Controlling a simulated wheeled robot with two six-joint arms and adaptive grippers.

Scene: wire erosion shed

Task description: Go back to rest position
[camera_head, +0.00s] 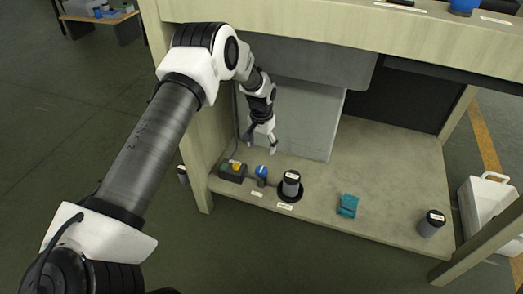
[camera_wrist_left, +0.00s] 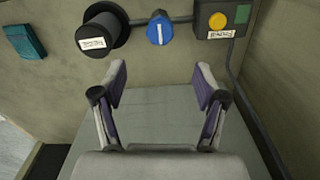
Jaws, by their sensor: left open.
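My left arm comes in from the left in the head view and reaches under the bench top. My left gripper (camera_head: 262,143) is above the lower shelf, close to the grey panel. In the left wrist view the left gripper (camera_wrist_left: 160,85) has its two fingers spread apart with nothing between them. Beyond the fingertips lie a blue-topped knob (camera_wrist_left: 159,29), a labelled dark spool (camera_wrist_left: 102,30) and a control box (camera_wrist_left: 222,17) with a yellow and a green button. The fingers appear apart from all of them. My right gripper is not in view.
The lower shelf (camera_head: 385,170) also holds a teal block (camera_head: 348,205) and a dark-capped cylinder (camera_head: 431,223). The bench's left leg panel (camera_head: 203,130) stands beside my arm, and the bench top (camera_head: 420,45) is overhead. A white container (camera_head: 487,205) stands at the right.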

